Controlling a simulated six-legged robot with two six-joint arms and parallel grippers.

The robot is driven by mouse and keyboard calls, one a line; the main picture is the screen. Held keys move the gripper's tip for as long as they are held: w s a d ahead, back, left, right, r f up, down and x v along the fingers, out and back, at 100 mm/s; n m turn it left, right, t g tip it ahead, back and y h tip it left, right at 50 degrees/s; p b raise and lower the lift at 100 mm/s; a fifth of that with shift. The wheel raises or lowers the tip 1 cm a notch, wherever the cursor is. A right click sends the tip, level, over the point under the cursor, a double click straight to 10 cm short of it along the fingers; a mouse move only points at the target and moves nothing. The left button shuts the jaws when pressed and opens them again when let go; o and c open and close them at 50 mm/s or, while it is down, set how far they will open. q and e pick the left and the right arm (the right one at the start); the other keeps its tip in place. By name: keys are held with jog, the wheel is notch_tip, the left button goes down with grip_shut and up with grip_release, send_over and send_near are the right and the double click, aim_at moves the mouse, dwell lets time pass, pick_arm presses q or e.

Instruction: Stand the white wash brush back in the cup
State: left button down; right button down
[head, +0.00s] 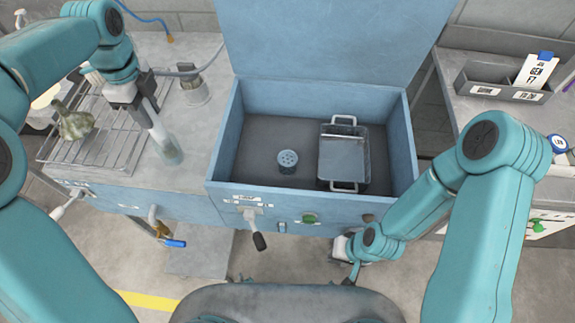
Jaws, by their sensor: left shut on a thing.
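My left gripper (147,108) is shut on the white wash brush (154,126) above the left counter. The brush points down and tilts slightly, with its lower end at the clear, greenish cup (169,152). The cup stands on the counter near its front edge. The brush's lower end overlaps the cup's mouth in the picture; I cannot tell how deep inside it is. My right gripper (346,252) hangs low in front of the blue washer, away from brush and cup, and its jaws are too unclear to read.
A wire rack (100,150) with a greenish lumpy part (76,122) lies left of the cup. A grey metal pot (194,92) stands behind it. The open blue washer (228,130) to the right holds a basket (343,158) and a round drain (287,160).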

pick_arm(q)
jog(key=shift+f+b, duration=0.3)
jog(key=shift+f, duration=0.5)
jog(key=c, duration=0.7)
grip_release()
notch_tip(320, 180, up, 16)
jog(key=p, duration=0.2)
jog(key=shift+r+p, duration=0.2)
jog(key=shift+p, duration=0.1)
jog(key=shift+s, duration=0.1)
